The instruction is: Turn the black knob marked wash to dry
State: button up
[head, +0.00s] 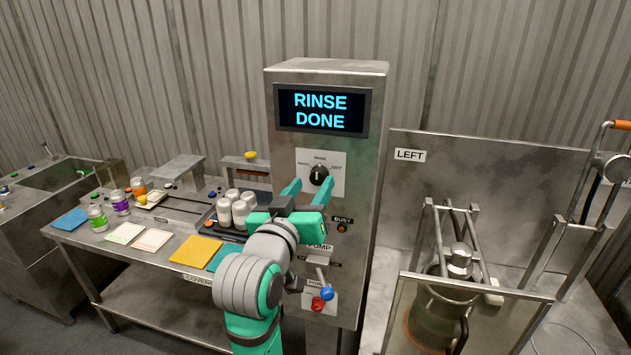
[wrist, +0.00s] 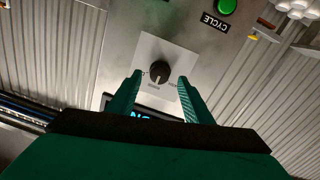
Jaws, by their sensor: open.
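The black knob (head: 319,175) sits on a white dial plate (head: 337,160) on the front of the steel control cabinet. The plate has a label at the left, one at the top and DRY at the right. In the head view the knob's white pointer line stands about upright, toward the top label. In the wrist view the knob (wrist: 159,72) lies ahead, between and beyond my fingertips. My gripper (head: 308,187) is open, its two green fingers on either side of the knob. In the wrist view my gripper (wrist: 159,76) holds nothing. I cannot tell whether a finger touches the knob.
A screen (head: 320,109) above the dial reads RINSE DONE. Below are a BUSY lamp (head: 342,228), a blue-tipped lever (head: 327,293) and a red button (head: 318,304). A green button (wrist: 226,6) marked CYCLE shows in the wrist view.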

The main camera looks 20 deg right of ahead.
aim_at(317, 177)
jog(key=shift+x, duration=1.45)
jog(key=shift+d, duration=0.3)
jog(key=shift+a, duration=0.15)
jog(key=c, duration=1.1)
jog(key=shift+o, duration=0.2)
jog(key=shift+m, duration=0.3)
jog(key=shift+a, duration=0.1)
jog(key=m, duration=0.5)
jog(key=shift+w+a+r, duration=0.1)
jog(key=m, duration=0.6)
jog(key=shift+r, duration=0.1)
